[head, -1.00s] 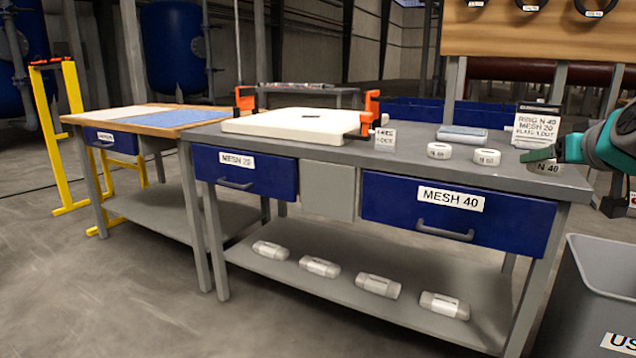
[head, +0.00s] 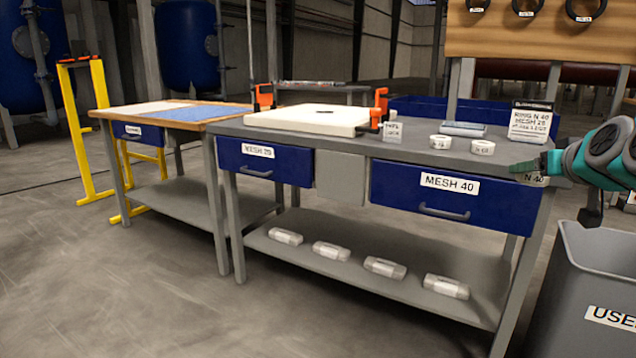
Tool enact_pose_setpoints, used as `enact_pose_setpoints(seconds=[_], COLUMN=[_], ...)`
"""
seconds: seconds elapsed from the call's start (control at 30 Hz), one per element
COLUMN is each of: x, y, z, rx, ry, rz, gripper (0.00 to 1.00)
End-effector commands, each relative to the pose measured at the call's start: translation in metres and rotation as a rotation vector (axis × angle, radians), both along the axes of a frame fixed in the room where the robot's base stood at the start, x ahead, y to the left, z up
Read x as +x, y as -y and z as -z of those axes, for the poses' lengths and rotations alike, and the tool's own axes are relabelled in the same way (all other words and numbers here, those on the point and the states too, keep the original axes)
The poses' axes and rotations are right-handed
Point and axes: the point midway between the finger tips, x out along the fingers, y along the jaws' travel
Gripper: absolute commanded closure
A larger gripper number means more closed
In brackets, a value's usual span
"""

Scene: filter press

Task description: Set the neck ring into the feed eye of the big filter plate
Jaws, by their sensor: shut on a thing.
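The big filter plate (head: 300,119) is a thick white slab lying flat on the grey bench. A small dark mark near the middle of its top looks like the feed eye (head: 318,111). My gripper (head: 530,166) is at the right end of the bench, far right of the plate. It is shut on a small piece labelled N 40, the neck ring (head: 536,179), mostly hidden by the fingers. Two white rings, one (head: 440,141) left of the other (head: 482,147), stand on the bench between plate and gripper; their labels are blurred.
Orange clamps (head: 379,108) stand at the plate's corners, with a small sign (head: 393,132) beside it. A card (head: 531,122) reads ring N 40. A blue-grey block (head: 464,129) lies behind the rings. A grey bin (head: 600,270) stands at front right. Floor at front left is clear.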

Motion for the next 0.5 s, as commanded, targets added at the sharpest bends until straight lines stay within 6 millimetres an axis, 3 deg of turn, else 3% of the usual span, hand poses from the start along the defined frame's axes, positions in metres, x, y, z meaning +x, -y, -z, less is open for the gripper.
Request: enact_pose_setpoints(seconds=[0.27,0.37,0.5], x=[0.053,0.079,0.117], y=[-0.028,-0.046,-0.085], z=[0.043,0.07,0.122], rx=[0.007,0.012,0.017], ry=[0.0,-0.002,-0.004], rz=[-0.031,-0.046,-0.072], gripper=[0.86,0.86,0.86])
